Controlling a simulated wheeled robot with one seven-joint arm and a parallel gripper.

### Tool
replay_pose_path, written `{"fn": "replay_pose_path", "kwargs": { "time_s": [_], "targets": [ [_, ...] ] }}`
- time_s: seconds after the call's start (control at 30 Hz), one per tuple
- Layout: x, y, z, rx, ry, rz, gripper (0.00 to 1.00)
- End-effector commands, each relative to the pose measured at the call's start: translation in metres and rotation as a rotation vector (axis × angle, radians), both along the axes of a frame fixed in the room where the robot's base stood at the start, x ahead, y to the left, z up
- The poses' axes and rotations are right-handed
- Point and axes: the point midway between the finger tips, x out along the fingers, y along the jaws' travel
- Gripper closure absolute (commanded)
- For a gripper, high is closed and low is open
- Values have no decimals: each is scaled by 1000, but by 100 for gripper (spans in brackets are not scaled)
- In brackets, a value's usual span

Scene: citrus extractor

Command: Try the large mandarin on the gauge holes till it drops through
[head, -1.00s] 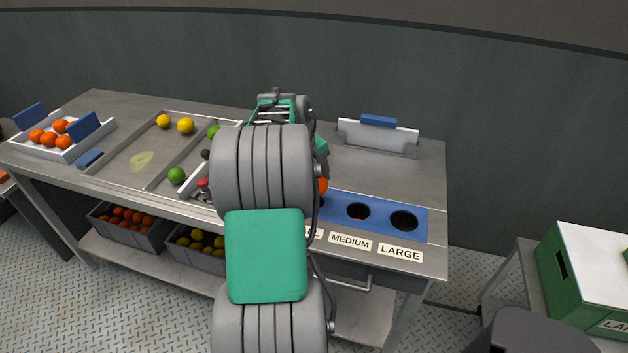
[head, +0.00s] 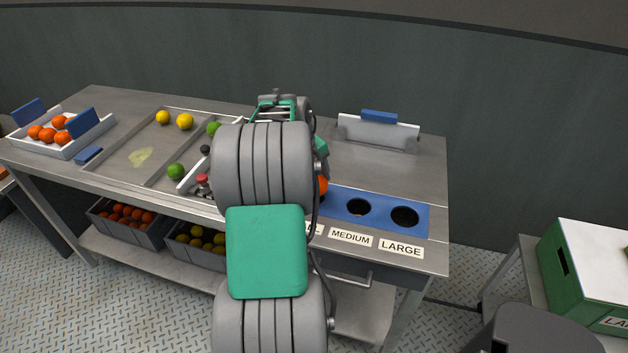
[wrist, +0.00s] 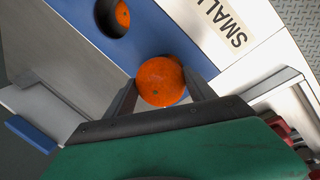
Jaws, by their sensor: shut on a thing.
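My gripper (wrist: 161,88) is shut on an orange mandarin (wrist: 161,82), which shows between the two dark fingers in the wrist view. In the head view my arm hides the fingers, and only an edge of the mandarin (head: 323,186) shows, at the left end of the blue gauge plate (head: 340,201). The medium hole (head: 359,207) and large hole (head: 404,216) are open to its right. The small hole cannot be made out behind my arm. In the wrist view a gauge hole (wrist: 112,15) with an orange fruit below it lies beside the mandarin.
A white tray of mandarins (head: 62,152) stands at the far left. Limes (head: 176,171) and lemons (head: 185,121) lie around the shallow sorting area. A white holder with a blue handle (head: 378,134) stands at the back right. A green box (head: 585,275) is at the right.

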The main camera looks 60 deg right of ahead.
Motion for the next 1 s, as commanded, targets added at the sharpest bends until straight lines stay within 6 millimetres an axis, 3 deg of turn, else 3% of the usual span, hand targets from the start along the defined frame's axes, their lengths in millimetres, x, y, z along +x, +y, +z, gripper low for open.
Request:
{"fn": "replay_pose_path", "kwargs": {
  "time_s": [0.77, 0.8, 1.0],
  "targets": [
    [0, 0, -17, -1, -1, -1, 84],
    [0, 0, -17, -1, -1, -1, 36],
    [0, 0, -17, -1, -1, -1, 20]
  ]
}}
